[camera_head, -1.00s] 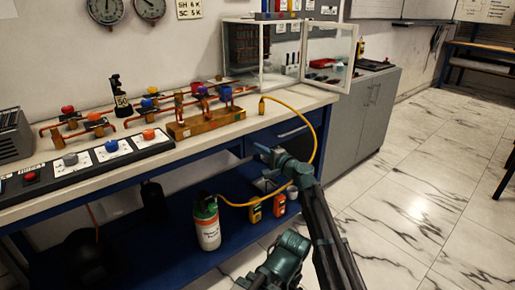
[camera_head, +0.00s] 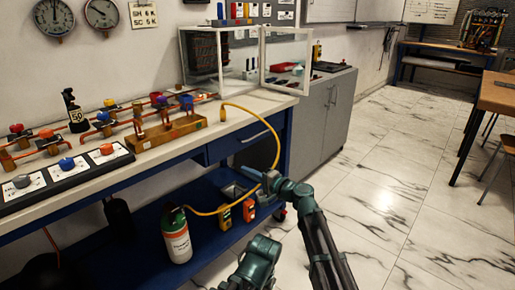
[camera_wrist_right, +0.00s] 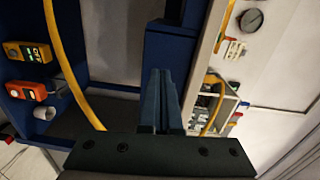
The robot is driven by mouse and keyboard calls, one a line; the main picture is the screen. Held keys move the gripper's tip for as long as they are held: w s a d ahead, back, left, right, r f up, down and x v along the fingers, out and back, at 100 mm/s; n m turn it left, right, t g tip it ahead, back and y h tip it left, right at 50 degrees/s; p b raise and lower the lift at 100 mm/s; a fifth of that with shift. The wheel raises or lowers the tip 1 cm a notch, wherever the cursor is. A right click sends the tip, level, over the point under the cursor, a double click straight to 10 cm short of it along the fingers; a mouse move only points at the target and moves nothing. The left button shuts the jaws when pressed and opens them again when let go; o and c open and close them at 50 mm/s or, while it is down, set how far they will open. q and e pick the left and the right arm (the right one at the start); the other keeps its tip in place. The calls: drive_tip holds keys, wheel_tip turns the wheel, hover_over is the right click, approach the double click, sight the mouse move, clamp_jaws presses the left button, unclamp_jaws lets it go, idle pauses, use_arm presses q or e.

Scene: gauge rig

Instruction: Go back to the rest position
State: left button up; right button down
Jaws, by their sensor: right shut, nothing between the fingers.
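My right gripper (camera_head: 246,171) is in front of the bench, below the blue drawer (camera_head: 236,142) and near the yellow hose (camera_head: 277,150). Its arm comes up from the bottom of the head view. In the right wrist view its two fingers (camera_wrist_right: 161,98) lie together with nothing between them. My left gripper is in neither view now.
The bench (camera_head: 72,196) carries a pipe rig, a panel with knobs and a glass-walled case (camera_head: 284,62). A green-topped cylinder (camera_head: 176,238) and two handheld meters (camera_head: 225,218) are on the blue lower shelf. Marble floor (camera_head: 400,180) is open to the right.

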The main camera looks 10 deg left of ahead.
drive_tip(key=s+d+f+n+g+h, duration=0.65)
drive_tip(key=s+d+f, duration=0.65)
drive_tip(key=s+f, duration=0.3)
drive_tip(key=s+d+f+g+h, duration=0.1)
drive_tip(key=s+d+f+h, duration=0.25)
drive_tip(key=s+d, duration=0.35)
drive_tip(key=s+d+f+g+h, duration=0.2)
drive_tip(key=s+d+h, duration=0.3)
drive_tip(key=d, duration=0.4)
drive_tip(key=s+a+n, duration=0.4)
drive_tip(key=s+a, duration=0.1)
drive_tip(key=a, duration=0.6)
wheel_tip(320, 180, up, 36)
drive_tip(key=p, duration=3.5)
drive_tip(key=shift+r+g+h+p, duration=0.2)
drive_tip(key=shift+g+h+p, duration=0.1)
drive_tip(key=shift+g+p, duration=0.1)
drive_tip(key=shift+d, duration=0.1)
